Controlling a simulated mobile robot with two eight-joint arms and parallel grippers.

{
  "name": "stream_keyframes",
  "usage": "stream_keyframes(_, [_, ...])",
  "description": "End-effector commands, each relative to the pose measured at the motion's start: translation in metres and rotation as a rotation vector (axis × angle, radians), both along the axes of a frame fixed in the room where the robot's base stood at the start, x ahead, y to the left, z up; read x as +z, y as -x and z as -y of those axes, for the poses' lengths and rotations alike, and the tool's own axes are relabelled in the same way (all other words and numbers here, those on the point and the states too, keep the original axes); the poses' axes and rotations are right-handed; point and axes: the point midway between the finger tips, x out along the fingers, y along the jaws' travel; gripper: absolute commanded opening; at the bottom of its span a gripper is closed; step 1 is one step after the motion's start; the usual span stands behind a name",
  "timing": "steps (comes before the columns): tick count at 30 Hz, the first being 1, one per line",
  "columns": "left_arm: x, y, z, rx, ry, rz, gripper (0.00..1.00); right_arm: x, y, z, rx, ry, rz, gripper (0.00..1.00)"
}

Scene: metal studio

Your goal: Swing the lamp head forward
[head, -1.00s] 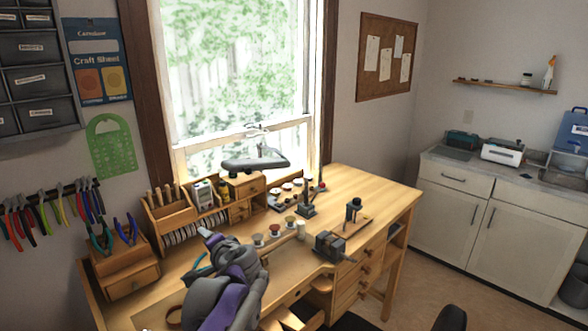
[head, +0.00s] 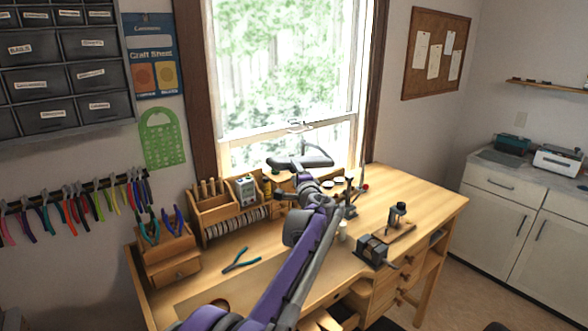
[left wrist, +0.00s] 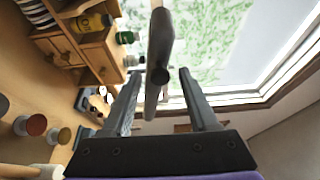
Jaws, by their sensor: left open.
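The lamp head (head: 312,162) is a dark grey, elongated shade in front of the window at the back of the workbench. My left arm reaches across the bench, and my left gripper (head: 303,180) is just below and in front of the lamp head. In the left wrist view, my left gripper (left wrist: 158,77) is open. My right gripper is not in view.
The wooden workbench (head: 410,195) carries a tool organizer (head: 215,212), pliers (head: 240,262) and a small vise (head: 372,252). In the left wrist view, small drawers (left wrist: 100,60) and colored spools (left wrist: 36,125) lie left of the gripper. The window (head: 285,70) is behind the lamp.

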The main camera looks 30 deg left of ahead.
Motion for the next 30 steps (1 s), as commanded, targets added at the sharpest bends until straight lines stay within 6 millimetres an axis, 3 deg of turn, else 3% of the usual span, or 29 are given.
stream_keyframes(6, [0.0005, -0.013, -0.0132, 0.0, 0.0, 0.0, 0.6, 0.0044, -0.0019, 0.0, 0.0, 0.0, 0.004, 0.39])
stream_keyframes(15, [-0.0004, -0.0138, -0.0139, 0.0, 0.001, -0.001, 0.58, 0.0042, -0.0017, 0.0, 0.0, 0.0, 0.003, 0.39])
stream_keyframes(24, [0.0005, -0.0137, -0.0139, 0.0, 0.0, 0.0, 0.04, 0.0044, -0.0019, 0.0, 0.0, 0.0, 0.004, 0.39])
stream_keyframes(25, [0.0007, -0.0138, -0.0138, 0.0, -0.001, -0.001, 0.0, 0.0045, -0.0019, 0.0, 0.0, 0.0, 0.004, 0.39])
stream_keyframes(30, [0.0017, -0.0138, -0.0139, 0.0, -0.001, 0.0, 0.0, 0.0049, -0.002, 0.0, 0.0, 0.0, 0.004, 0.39])
